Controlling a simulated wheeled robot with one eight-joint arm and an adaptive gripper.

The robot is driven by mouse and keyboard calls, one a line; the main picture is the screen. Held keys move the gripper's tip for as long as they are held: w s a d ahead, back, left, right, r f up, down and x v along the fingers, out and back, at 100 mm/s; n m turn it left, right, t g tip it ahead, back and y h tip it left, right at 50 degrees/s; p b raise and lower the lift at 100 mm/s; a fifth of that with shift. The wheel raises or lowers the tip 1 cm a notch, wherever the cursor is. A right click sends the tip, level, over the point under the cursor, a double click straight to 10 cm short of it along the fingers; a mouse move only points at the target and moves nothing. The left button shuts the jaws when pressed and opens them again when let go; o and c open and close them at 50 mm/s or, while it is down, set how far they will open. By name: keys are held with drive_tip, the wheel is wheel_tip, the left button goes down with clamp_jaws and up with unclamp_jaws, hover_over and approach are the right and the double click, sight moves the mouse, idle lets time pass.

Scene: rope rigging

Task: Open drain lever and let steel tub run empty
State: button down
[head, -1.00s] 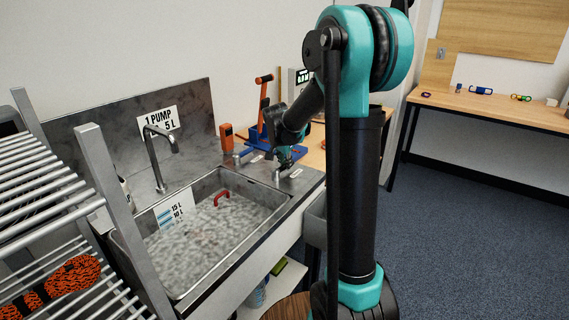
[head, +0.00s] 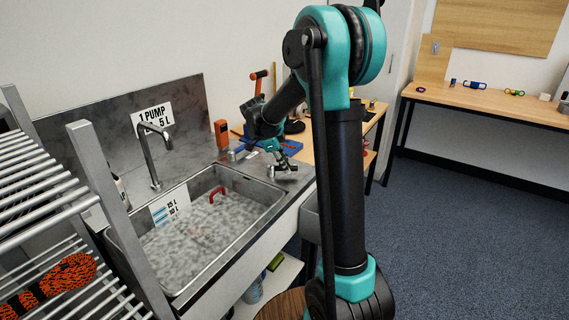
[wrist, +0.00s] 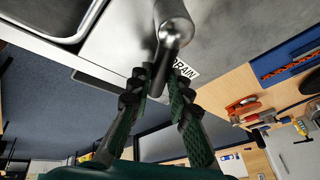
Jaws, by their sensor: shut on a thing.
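The steel tub (head: 122,246) is set in the counter and holds mottled grey liquid (head: 195,240). A scale card reading 15 L and 10 L (head: 170,208) and a red handle (head: 217,190) show at it. My gripper (head: 284,166) is at the counter right of the tub. In the wrist view my gripper (wrist: 160,84) has its two dark green fingers on either side of the metal drain lever (wrist: 172,30) and is shut on it. A DRAIN label (wrist: 184,70) is partly hidden behind the lever and a finger.
The faucet (head: 148,155) stands behind the tub under a "1 PUMP 5 L" sign (head: 153,118). A metal rack (head: 92,180) with an orange rope bundle (head: 62,280) is at the left. An orange device (head: 221,134) stands behind the tub. Blue floor (head: 460,240) is clear at the right.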

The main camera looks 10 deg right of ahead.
drive_tip(key=shift+s+a+m+g, duration=0.15)
drive_tip(key=shift+s+m+g, duration=0.25)
drive_tip(key=shift+m, duration=0.6)
drive_tip(key=c, duration=1.4)
unclamp_jaws()
drive_tip(key=shift+r, duration=0.1)
drive_tip(key=v, duration=1.2)
drive_tip(key=shift+a, duration=0.1)
drive_tip(key=shift+s, duration=0.15)
